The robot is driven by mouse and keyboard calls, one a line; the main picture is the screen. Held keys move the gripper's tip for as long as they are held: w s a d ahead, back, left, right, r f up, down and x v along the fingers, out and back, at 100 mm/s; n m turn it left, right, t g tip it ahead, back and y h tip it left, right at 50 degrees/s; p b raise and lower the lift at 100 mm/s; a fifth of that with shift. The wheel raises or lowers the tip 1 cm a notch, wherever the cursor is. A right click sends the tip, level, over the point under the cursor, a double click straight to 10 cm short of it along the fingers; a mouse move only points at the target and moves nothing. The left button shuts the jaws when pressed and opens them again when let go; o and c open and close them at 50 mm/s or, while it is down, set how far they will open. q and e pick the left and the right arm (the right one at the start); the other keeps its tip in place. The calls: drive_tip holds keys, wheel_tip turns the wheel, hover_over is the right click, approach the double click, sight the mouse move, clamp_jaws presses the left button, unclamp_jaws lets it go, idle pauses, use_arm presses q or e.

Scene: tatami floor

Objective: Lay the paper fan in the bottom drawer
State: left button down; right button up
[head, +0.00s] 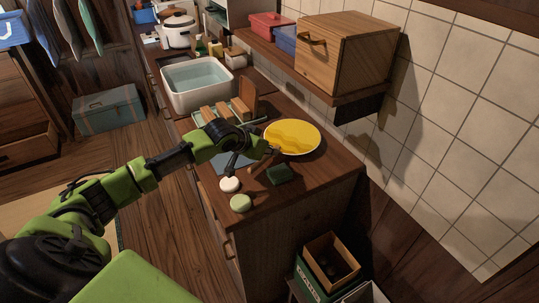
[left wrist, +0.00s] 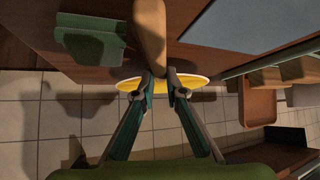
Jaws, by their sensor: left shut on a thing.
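The paper fan (head: 292,136) is round and yellow with a wavy pattern, at the right end of the wooden counter in the head view. My left gripper (head: 270,150) is at its near left edge. In the left wrist view the fan (left wrist: 207,80) shows as a thin yellow strip behind my left gripper (left wrist: 162,84), whose fingers are shut on its tan handle (left wrist: 149,38). A wooden chest at the far left has a low drawer front (head: 27,150); I cannot tell whether it is open. My right gripper is out of view.
A dark green block (head: 279,174), a white round piece (head: 229,184) and a pale green one (head: 240,203) lie near the counter's end. A white basin (head: 197,93) stands behind. A wooden box (head: 345,52) sits on the shelf above. A blue trunk (head: 109,107) stands on the floor.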

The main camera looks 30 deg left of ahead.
use_arm(q)
drive_tip(key=shift+f, duration=1.2)
drive_tip(key=shift+s+f, duration=0.1)
drive_tip(key=shift+f, duration=0.05)
drive_tip(key=c, duration=2)
unclamp_jaws()
drive_tip(key=shift+c, duration=0.2)
